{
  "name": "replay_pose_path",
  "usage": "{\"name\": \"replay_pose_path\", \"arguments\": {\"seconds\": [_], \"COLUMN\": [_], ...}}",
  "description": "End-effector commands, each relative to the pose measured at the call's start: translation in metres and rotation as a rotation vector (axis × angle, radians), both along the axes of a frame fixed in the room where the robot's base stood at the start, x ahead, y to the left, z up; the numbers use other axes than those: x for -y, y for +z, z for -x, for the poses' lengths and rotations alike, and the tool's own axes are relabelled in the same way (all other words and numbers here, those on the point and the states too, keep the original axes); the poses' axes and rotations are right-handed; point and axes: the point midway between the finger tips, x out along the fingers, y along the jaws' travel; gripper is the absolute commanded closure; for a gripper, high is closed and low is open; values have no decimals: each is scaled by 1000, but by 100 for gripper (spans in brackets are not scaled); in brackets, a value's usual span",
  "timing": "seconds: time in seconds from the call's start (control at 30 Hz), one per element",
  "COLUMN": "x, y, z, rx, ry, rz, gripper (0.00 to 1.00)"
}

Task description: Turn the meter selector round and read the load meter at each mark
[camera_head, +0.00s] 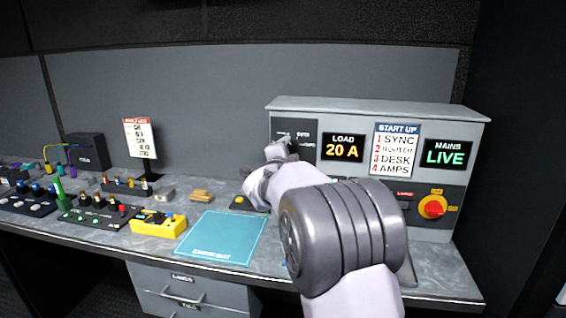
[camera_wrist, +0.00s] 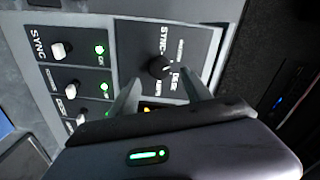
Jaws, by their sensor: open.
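The meter selector is a round black knob (camera_wrist: 160,68) on a dark plate in the wrist view, with labels around it, SYNC and DESK among them. A small pale mark on the knob seems to face DESK. My gripper (camera_wrist: 162,82) is open, its two fingers spread either side of the knob's near side; I cannot tell if they touch it. In the head view my gripper (camera_head: 284,150) is at the console's left panel and hides the selector. The load meter (camera_head: 342,148) reads 20 A.
Three white switches, such as the SYNC one (camera_wrist: 62,51), have lit green lamps beside them. The start-up card (camera_head: 397,150), mains display reading LIVE (camera_head: 447,153) and red knob (camera_head: 432,206) are right. A blue mat (camera_head: 222,238) and yellow box (camera_head: 158,225) lie left.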

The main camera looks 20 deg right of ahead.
Motion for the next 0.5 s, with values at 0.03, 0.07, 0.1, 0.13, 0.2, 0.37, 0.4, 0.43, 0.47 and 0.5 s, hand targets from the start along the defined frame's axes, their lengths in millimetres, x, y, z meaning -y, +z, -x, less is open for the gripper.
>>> {"name": "replay_pose_path", "arguments": {"seconds": [0.03,0.07,0.1,0.13,0.2,0.37,0.4,0.43,0.47,0.5], "x": [-11,-17,-25,-31,-44,-66,-69,-71,-73,-74], "y": [3,4,5,5,6,7,7,7,7,7], "z": [14,23,34,43,61,91,96,99,102,104], "rx": [-1,0,1,-1,0,1,1,1,1,1], "ry": [3,4,3,3,3,3,2,1,1,2], "rz": [2,1,1,1,2,1,1,0,0,1], "gripper": [43,43,43,43,43,43,43,43,43,43]}}
